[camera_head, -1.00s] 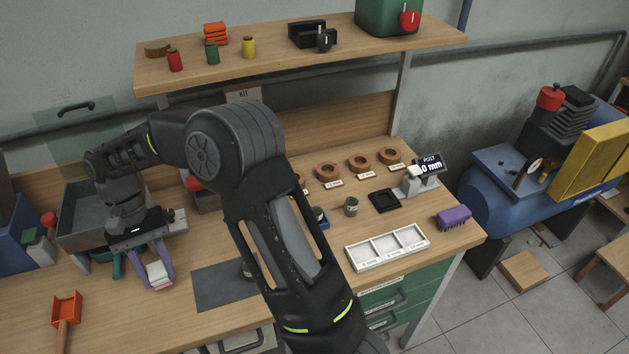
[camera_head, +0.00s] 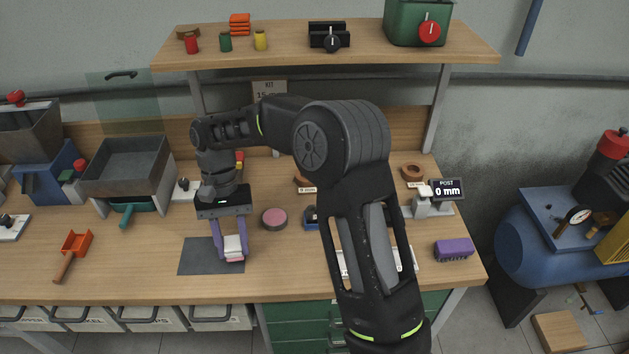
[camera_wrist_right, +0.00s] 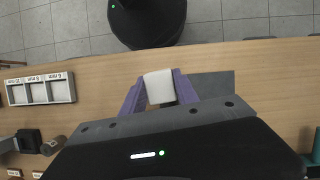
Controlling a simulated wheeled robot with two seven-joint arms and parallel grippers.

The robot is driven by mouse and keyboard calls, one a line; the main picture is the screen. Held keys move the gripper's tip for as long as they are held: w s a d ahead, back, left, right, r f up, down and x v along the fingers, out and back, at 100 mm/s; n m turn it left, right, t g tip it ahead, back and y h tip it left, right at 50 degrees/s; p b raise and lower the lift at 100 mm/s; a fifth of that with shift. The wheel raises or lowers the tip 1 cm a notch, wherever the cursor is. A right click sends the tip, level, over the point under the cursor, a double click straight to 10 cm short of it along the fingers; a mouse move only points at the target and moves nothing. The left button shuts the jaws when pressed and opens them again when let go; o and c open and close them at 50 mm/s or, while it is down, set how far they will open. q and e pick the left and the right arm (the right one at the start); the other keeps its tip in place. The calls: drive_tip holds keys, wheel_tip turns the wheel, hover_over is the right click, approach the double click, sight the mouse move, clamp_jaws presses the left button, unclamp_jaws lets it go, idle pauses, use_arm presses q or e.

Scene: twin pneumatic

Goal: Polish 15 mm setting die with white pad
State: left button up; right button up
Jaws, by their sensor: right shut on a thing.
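My right gripper (camera_head: 230,256) is shut on the white pad (camera_head: 236,243), which has a pinkish lower edge. It holds the pad over the right part of the dark grey mat (camera_head: 200,258). In the right wrist view, the white pad (camera_wrist_right: 159,86) sits between the purple fingers (camera_wrist_right: 160,98). The setting die is not clearly seen: the pad and fingers cover the part of the mat under them, so I cannot tell whether the pad touches anything. My left gripper is not in view.
A round pink-topped tin (camera_head: 274,217) stands right of the gripper. A white tray (camera_wrist_right: 40,89) and a small metal cylinder (camera_wrist_right: 54,145) show in the wrist view. A purple brush (camera_head: 453,249) lies at right, an orange scoop (camera_head: 75,243) at left. My arm hides the middle right.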

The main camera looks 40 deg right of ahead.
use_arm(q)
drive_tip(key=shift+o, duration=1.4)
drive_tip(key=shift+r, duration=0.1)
use_arm(e)
drive_tip(key=shift+d+r, duration=0.1)
drive_tip(key=shift+d, duration=0.2)
use_arm(q)
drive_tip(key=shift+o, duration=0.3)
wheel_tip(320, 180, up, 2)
drive_tip(key=p, duration=0.2)
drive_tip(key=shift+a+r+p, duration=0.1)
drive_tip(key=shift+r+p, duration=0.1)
drive_tip(key=shift+p, duration=0.2)
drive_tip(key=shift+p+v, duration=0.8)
drive_tip(key=shift+p, duration=0.05)
use_arm(e)
drive_tip(key=d+r+m+t+y, duration=0.1)
drive_tip(key=d+r+m+t, duration=0.2)
drive_tip(key=d+m, duration=0.6)
drive_tip(key=s+d+r+m+t, duration=0.1)
drive_tip(key=d+r+m+t, duration=0.2)
drive_tip(key=d+m, duration=0.6)
drive_tip(key=shift+d+r+m+y, duration=0.3)
drive_tip(key=shift+d+r+y, duration=0.1)
drive_tip(key=shift+d, duration=0.45)
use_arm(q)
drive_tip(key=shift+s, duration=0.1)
use_arm(e)
drive_tip(key=shift+s, duration=0.1)
